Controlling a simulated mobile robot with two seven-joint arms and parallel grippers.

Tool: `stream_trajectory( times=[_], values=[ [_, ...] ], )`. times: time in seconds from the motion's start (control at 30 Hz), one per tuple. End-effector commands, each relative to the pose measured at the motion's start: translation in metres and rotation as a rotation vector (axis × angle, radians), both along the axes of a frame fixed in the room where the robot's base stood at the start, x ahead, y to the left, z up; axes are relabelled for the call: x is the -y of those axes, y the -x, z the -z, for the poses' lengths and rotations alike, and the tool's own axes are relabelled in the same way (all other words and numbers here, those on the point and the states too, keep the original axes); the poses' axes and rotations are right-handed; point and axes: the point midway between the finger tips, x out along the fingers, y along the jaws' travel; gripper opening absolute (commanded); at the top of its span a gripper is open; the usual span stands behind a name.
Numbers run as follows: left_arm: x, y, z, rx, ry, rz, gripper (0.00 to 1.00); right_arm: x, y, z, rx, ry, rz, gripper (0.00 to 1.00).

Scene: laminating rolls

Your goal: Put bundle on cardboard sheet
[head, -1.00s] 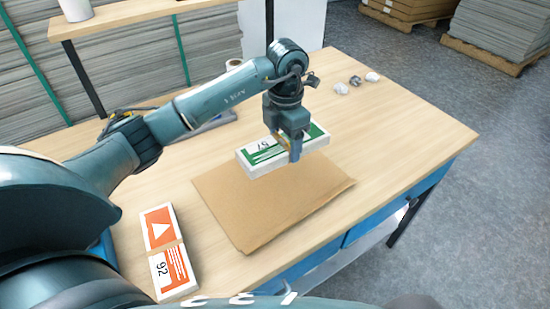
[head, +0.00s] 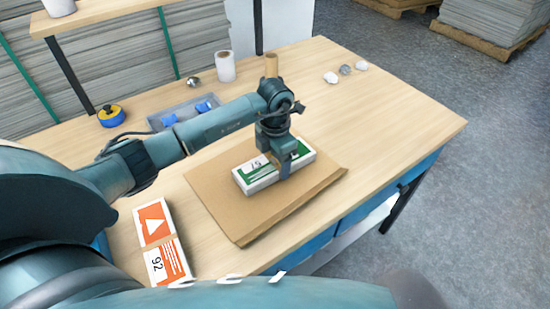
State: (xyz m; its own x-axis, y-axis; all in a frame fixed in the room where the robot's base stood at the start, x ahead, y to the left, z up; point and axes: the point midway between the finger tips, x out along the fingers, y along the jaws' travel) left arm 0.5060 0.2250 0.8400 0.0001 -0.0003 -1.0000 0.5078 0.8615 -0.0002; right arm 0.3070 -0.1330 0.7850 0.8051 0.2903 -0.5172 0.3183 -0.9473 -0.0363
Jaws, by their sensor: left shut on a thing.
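A green and white bundle (head: 250,178) with a number on its top is in the middle of the head view. My left gripper (head: 285,172) comes down from above and is shut on it. The bundle is over the brown cardboard sheet (head: 235,220) and looks low, at or very near its surface; I cannot tell if it touches. The sheet lies flat on the wooden table. An orange and white bundle (head: 153,222), with a triangle and a number 92, lies on the table to the left of the sheet. My right gripper is not in view.
Crumpled pieces (head: 331,78) lie back right. The table's right side (head: 400,120) is clear.

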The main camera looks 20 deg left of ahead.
Motion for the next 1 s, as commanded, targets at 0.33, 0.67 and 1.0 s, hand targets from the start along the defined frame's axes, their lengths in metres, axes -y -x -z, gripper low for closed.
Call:
stream_trajectory(
  times=[0.33, 0.67, 1.0],
  values=[
    [0.000, 0.000, 0.002, 0.001, -0.001, 0.000, 0.79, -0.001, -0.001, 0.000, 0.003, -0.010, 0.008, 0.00],
    [0.000, 0.000, 0.002, 0.000, 0.000, -0.001, 0.89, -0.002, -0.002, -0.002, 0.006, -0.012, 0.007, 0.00],
    [-0.001, -0.001, -0.040, 0.005, -0.001, 0.000, 0.89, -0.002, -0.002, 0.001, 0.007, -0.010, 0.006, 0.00]
  ],
)
